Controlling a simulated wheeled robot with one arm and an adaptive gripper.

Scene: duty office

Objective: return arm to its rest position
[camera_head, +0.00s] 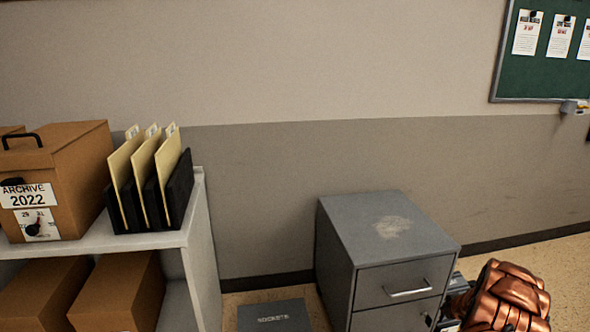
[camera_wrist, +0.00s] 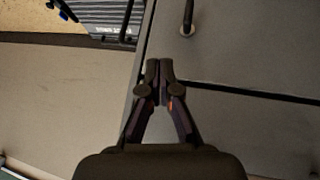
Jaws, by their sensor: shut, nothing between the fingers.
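My gripper (camera_wrist: 160,68) shows in the wrist view with its two fingers together and nothing between them. Behind it in that view is the grey front of a filing cabinet (camera_wrist: 240,60), with a drawer handle (camera_wrist: 187,18) near the top. In the head view a copper-coloured part of my arm (camera_head: 508,300) is at the lower right, beside the cabinet's right side. The gripper's fingertips do not show in the head view. I cannot tell how far the fingers are from the cabinet.
The grey filing cabinet (camera_head: 385,225) stands against the wall with its drawers shut. At left a white shelf (camera_head: 150,240) holds an archive box (camera_head: 85,165) and a black file holder (camera_head: 178,190) with folders. A dark grey box (camera_head: 273,316) is on the floor between them. Floor at right is clear.

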